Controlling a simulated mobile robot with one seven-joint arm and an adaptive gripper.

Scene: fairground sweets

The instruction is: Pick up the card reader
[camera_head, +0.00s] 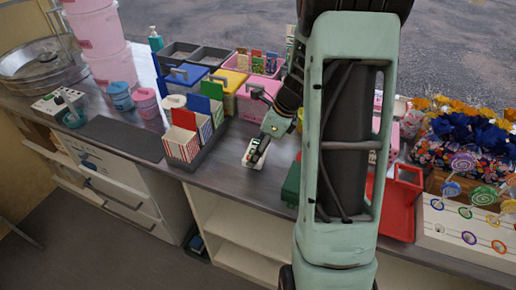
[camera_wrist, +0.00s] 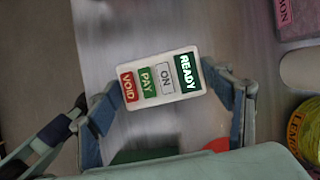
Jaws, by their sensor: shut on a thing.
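Striped boxes (camera_head: 183,138) stand in a grey tray to the left. A pink box (camera_head: 258,97) is behind. A red tray (camera_head: 400,205) is to the right, partly behind my arm.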

